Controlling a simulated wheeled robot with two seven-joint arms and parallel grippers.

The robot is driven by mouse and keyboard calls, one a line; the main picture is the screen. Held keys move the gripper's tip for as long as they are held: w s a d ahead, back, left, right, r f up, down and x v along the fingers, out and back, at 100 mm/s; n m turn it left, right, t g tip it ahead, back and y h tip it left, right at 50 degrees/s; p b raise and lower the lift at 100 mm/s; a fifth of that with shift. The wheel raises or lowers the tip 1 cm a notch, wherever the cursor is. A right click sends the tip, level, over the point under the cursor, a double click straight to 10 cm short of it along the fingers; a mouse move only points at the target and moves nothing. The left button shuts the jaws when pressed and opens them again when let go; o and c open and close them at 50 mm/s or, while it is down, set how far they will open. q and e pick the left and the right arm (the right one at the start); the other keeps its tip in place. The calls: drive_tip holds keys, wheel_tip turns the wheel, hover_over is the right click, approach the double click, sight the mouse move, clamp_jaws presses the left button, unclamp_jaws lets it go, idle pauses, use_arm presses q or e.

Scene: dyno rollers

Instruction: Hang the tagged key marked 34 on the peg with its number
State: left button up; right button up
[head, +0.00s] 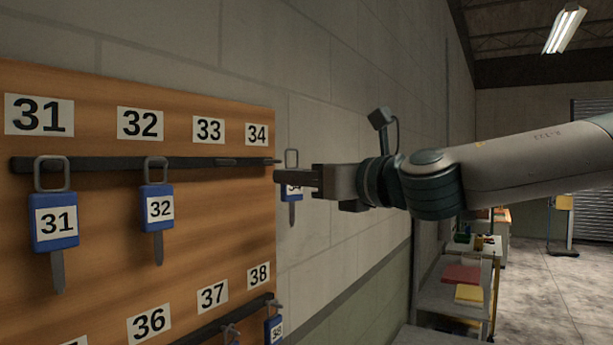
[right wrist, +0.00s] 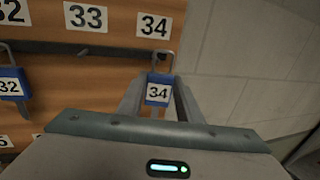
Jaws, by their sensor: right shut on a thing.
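The blue key tag marked 34 (head: 292,192) hangs upright in my right gripper (head: 282,178), which is shut on it; the fingers cover part of the tag in the head view. Its grey loop (head: 291,157) stands above the fingers, just right of the tip of the peg under label 34 (head: 268,162). The right wrist view shows tag 34 (right wrist: 158,93) between the fingers (right wrist: 158,88), the loop top close to the peg below label 34 (right wrist: 155,26). I cannot tell whether the loop touches the peg. My left gripper is not in view.
The wooden board (head: 100,95) holds key 31 (head: 56,222) and key 32 (head: 159,209) on their pegs. The peg under 33 (head: 208,130) is bare. A lower row has labels 36, 37 and 38 (head: 258,275), with keys below. A block wall is right of the board.

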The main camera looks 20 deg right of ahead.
drive_tip(key=w+a+b, duration=0.1)
drive_tip(key=w+a+f+b, duration=0.1)
drive_tip(key=w, duration=0.1)
drive_tip(key=shift+w+a+f, duration=0.1)
drive_tip(key=shift+w+a, duration=0.1)
drive_tip(key=shift+a, duration=0.15)
idle(0.5)
idle(0.4)
drive_tip(key=o, duration=1.1)
drive_tip(key=shift+s, duration=0.1)
